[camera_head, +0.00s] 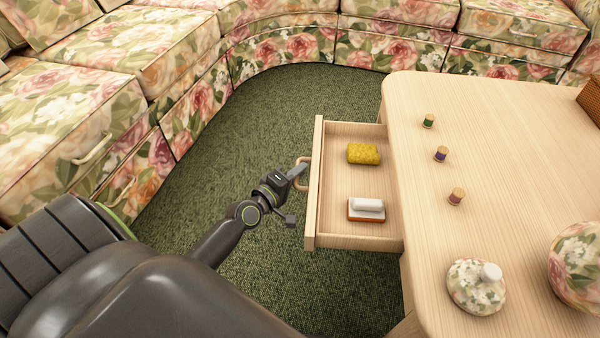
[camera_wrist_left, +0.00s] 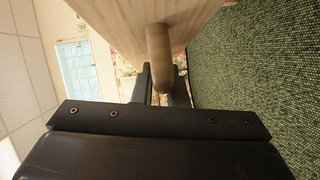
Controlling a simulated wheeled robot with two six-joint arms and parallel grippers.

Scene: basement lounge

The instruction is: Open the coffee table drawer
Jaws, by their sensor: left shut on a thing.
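The coffee table (camera_head: 520,130) is pale wood with a rounded corner. Its drawer (camera_head: 340,185) stands pulled out to the left, with its inside in view. My left gripper (camera_head: 298,172) is at the wooden handle (camera_head: 303,187) on the drawer front and is shut on it. In the left wrist view the handle (camera_wrist_left: 158,55) runs down between the two dark fingers (camera_wrist_left: 160,88). A yellow sponge (camera_head: 363,153) and a white-topped eraser-like block (camera_head: 367,208) lie in the drawer. My right gripper is not in view.
Several small spools, including a green one (camera_head: 428,121), stand on the tabletop. A floral lidded piece (camera_head: 476,286) and a round floral pot (camera_head: 577,265) are at its near right. A floral sofa (camera_head: 150,50) curves around the back and left. Green carpet (camera_head: 290,110) is clear left of the drawer.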

